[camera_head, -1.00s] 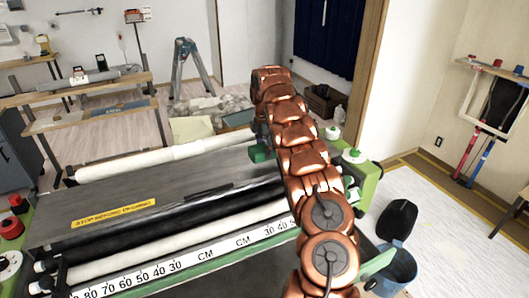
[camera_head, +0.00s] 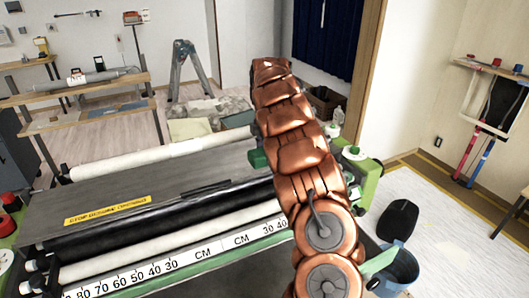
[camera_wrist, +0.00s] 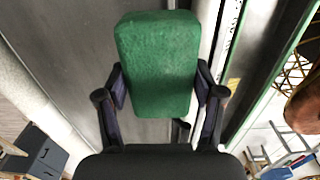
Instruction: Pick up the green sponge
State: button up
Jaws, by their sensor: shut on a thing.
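The green sponge (camera_wrist: 158,62) is a thick block between the two fingers of my gripper (camera_wrist: 160,95) in the wrist view. The fingers press on its lower sides, and it extends beyond the fingertips. Below it is the grey top of the pasting machine; I cannot tell how far the sponge is above it. In the head view a green patch of the sponge (camera_head: 257,159) shows at the left of my copper-coloured arm, above the machine top. My gripper is mostly hidden behind the arm there.
The pasting machine (camera_head: 150,188) has white rollers and a centimetre scale (camera_head: 180,265) along its front. A blue bucket (camera_head: 401,268) stands at the right on the floor. A stepladder (camera_head: 188,68) and a workbench (camera_head: 80,90) are behind.

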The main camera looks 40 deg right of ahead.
jog(key=s+a+r+b, duration=0.1)
jog(key=s+a+b, duration=0.2)
jog(key=s+a, duration=0.3)
jog(key=shift+s, duration=0.9)
jog(key=shift+a, duration=0.1)
